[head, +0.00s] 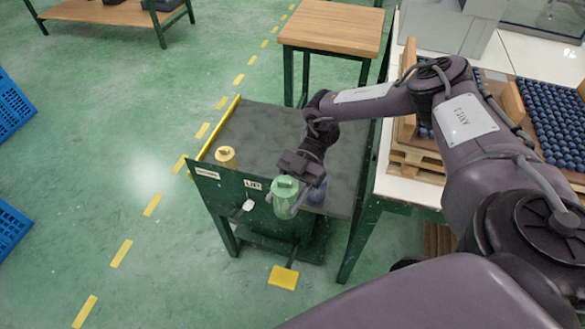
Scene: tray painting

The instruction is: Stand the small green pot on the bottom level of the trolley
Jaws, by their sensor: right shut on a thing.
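The small green pot (285,197) is in my right gripper (290,180), which is shut on it from above. The pot shows over the near edge of the trolley (258,122). The trolley has a dark grey top level and a green front panel. A yellow pot (226,157) stands at the top level's left near corner. A blue pot (317,191) shows just right of the green pot, partly hidden by it and by my gripper. The bottom level is mostly hidden by the top and the front panel. My left gripper is not in view.
A yellow pedal (283,277) sticks out low at the trolley's near side. A white table (410,186) with wooden trays of blue balls (551,118) stands close on the right. A wooden-topped table (333,27) is behind.

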